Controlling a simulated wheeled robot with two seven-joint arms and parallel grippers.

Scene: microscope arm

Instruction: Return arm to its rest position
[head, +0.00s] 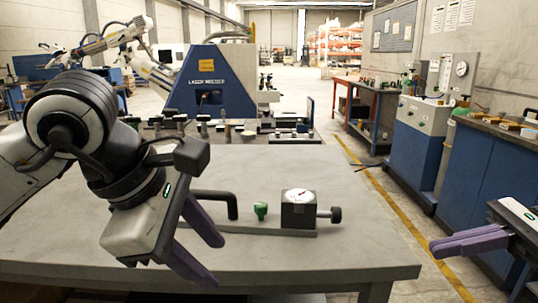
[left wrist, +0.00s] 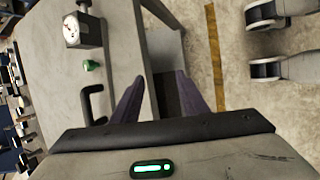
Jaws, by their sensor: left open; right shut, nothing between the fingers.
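My left gripper (head: 206,250) is open and empty at the front left of the grey table, with its purple fingers pointing down and right. In the left wrist view its two fingers (left wrist: 160,100) are spread, with the table edge between them. My right gripper (head: 470,242) is shut and empty, off the table's right side. On the table, a grey base plate (head: 262,231) bears a black handle (head: 232,207), a green knob (head: 261,210) and a dark block with a white dial (head: 299,207). The left gripper hides the plate's left end. No microscope is recognisable.
The grey table (head: 340,255) is bare in front of the plate and to its right. Behind it stands a bench with small parts (head: 290,135) and a blue and white machine (head: 212,85). Blue cabinets (head: 480,175) line the right wall. A yellow floor line (head: 400,228) runs past the table.

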